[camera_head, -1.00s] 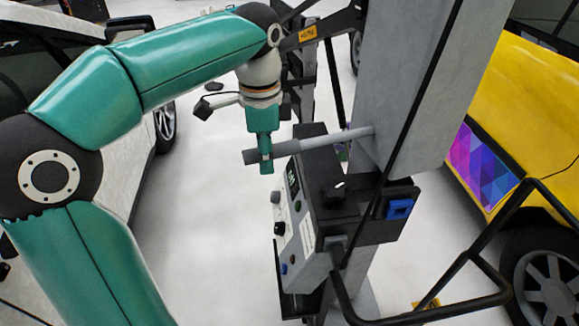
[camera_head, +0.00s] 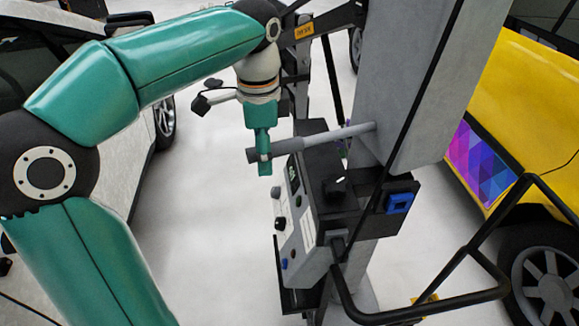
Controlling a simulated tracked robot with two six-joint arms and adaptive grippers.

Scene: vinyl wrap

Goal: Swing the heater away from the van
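The heater is a tall grey panel on a post (camera_head: 415,85) right of centre, with a grey handle bar (camera_head: 318,138) sticking out to the left. A control box (camera_head: 305,215) with knobs and a blue switch sits below the bar. The yellow van (camera_head: 535,100) with a purple and blue patterned panel (camera_head: 480,165) stands to the right. My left gripper (camera_head: 263,155) points down at the dark end of the handle bar, its teal fingers around the bar and seemingly closed on it. The far finger is hidden. My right gripper is not in view.
A black tubular frame (camera_head: 470,250) runs at the lower right, in front of the van's wheel (camera_head: 545,280). A white car (camera_head: 120,130) stands at the left behind my arm. The pale floor (camera_head: 200,220) between is clear.

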